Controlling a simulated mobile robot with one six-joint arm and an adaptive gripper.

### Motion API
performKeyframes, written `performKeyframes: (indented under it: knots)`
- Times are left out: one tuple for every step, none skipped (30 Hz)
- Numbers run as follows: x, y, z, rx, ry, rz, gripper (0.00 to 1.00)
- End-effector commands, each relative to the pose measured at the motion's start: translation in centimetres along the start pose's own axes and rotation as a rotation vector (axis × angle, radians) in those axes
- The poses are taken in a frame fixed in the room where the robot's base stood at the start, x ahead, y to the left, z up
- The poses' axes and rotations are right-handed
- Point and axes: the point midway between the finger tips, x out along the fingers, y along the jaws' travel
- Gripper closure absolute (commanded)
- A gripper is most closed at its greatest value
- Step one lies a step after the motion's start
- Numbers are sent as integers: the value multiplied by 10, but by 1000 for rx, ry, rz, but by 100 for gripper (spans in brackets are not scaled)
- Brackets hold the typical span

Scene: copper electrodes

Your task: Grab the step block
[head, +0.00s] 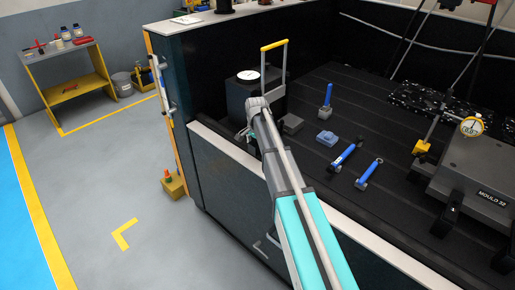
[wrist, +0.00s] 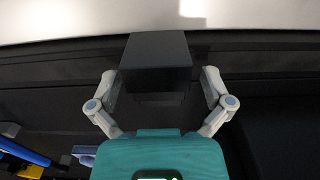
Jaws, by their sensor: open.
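A dark block (wrist: 155,50) with a smaller, lower part under its front edge lies between the two fingers of my gripper in the wrist view; it looks like the step block. My gripper (wrist: 163,88) is open, with one finger at each side of the block and a gap that looks dark. I cannot tell whether the fingers touch it. In the head view my gripper (head: 246,134) is partly hidden by my arm, near the bench's left end. A small grey block (head: 292,123) lies just right of my wrist; I cannot tell whether it is the same block.
A dark box (head: 238,98) with a white disc and a yellow-topped frame (head: 274,44) stand behind my wrist. A blue block (head: 326,138) and blue-handled tools (head: 345,155) lie to the right. A large mould (head: 470,175) stands farther right. The pale bench edge (head: 225,138) runs beneath my arm.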

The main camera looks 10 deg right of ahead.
Motion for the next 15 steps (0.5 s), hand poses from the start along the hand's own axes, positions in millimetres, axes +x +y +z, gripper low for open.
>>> performKeyframes:
  knots:
    - [0,0,0,0,0,0,0]
    - [0,0,0,0,0,0,0]
    - [0,0,0,0,0,0,0]
    - [0,0,0,0,0,0,0]
    - [0,0,0,0,0,0,0]
    - [0,0,0,0,0,0,0]
    - [0,0,0,0,0,0,4]
    - [0,0,0,0,0,0,9]
    - [0,0,0,0,0,0,17]
    - [0,0,0,0,0,0,22]
    - [0,0,0,0,0,0,28]
    - [0,0,0,0,0,0,35]
    - [0,0,0,0,0,0,41]
    - [0,0,0,0,0,0,46]
    - [0,0,0,-1,0,0,54]
